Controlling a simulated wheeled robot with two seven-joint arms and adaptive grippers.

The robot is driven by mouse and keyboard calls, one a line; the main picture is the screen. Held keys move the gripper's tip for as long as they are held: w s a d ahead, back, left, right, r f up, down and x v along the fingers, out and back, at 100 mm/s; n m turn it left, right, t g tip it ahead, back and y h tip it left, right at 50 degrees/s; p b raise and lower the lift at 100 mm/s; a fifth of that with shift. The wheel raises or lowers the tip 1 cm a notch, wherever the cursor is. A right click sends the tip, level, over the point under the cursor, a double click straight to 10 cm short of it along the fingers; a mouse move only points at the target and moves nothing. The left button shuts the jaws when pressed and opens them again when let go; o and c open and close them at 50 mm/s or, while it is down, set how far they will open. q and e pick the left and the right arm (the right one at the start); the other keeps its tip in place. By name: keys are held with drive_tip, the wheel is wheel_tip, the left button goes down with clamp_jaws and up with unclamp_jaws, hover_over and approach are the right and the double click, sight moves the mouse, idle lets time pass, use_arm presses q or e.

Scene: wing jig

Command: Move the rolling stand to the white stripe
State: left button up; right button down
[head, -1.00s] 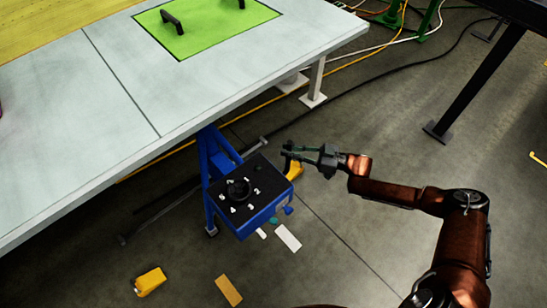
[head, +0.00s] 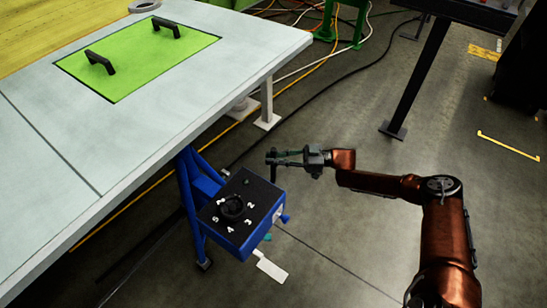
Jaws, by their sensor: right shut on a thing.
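The rolling stand has a blue frame (head: 187,205) and a blue box with a sloping black panel (head: 262,192). A black dial and white numerals are on the panel. It stands on the floor beside the long table's edge. My right gripper (head: 274,163) is shut on a dark upright piece at the stand's far right corner, which looks like its handle. My left gripper is out of view.
The pale table (head: 150,120) with a green plate (head: 140,60) fills the left side. A table leg (head: 267,105) stands behind the stand. A black leg (head: 415,85) and cables (head: 335,85) lie beyond. Floor at the right is mostly clear.

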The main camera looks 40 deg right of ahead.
drive_tip(key=c, duration=2.1)
unclamp_jaws()
drive_tip(key=shift+w+d+f, duration=0.1)
drive_tip(key=shift+d+f, duration=0.05)
drive_tip(key=shift+d, duration=0.25)
drive_tip(key=shift+o, duration=1.1)
drive_tip(key=v, duration=1.2)
drive_tip(key=shift+a, duration=0.1)
